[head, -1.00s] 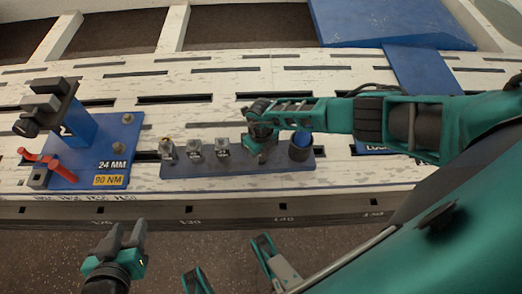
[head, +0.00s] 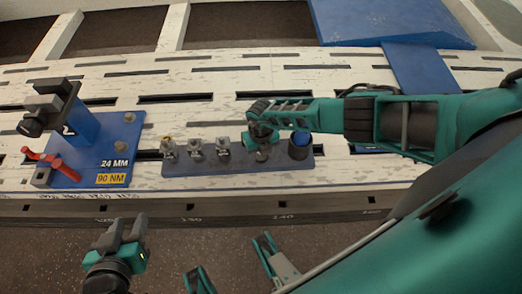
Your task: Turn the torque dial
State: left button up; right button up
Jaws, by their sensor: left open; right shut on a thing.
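My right gripper (head: 262,141) reaches down over the dark strip (head: 240,169) on the bench. It is shut on a small grey piece (head: 261,156) there, most of which the fingers hide. I cannot tell for sure whether this piece is the torque dial. A dark round post with a blue top (head: 300,146) stands just to its right on the same strip, apart from the fingertips. My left gripper (head: 123,232) is open and empty, in front of the bench's front edge. A plate on the left carries a "24 MM" and a yellow "90 NM" label (head: 111,179).
Several small grey sockets (head: 196,149) stand on the strip left of my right gripper. The left blue plate (head: 92,169) bears a blue post with a dark head (head: 50,105) and a red lever (head: 45,160). A blue panel (head: 390,22) lies at the back right.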

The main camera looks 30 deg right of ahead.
pick_arm(q)
jog(key=shift+a, duration=0.15)
pick_arm(e)
jog(key=o, duration=1.1)
jog(key=shift+c, duration=0.2)
jog(key=shift+r, duration=0.1)
notch_tip(320, 180, up, 7)
jog(key=p, duration=0.4)
jog(key=shift+r+p, duration=0.15)
jog(key=shift+p, duration=0.15)
pick_arm(q)
jog(key=r, duration=0.1)
jog(key=a+r+p, duration=0.1)
jog(key=r, duration=0.1)
jog(key=r+p, duration=0.1)
jog(key=shift+s+a+r, duration=0.15)
jog(key=shift+s+a, duration=0.05)
jog(key=shift+s, duration=0.2)
pick_arm(e)
notch_tip(320, 180, up, 6)
jog(key=shift+f, duration=0.25)
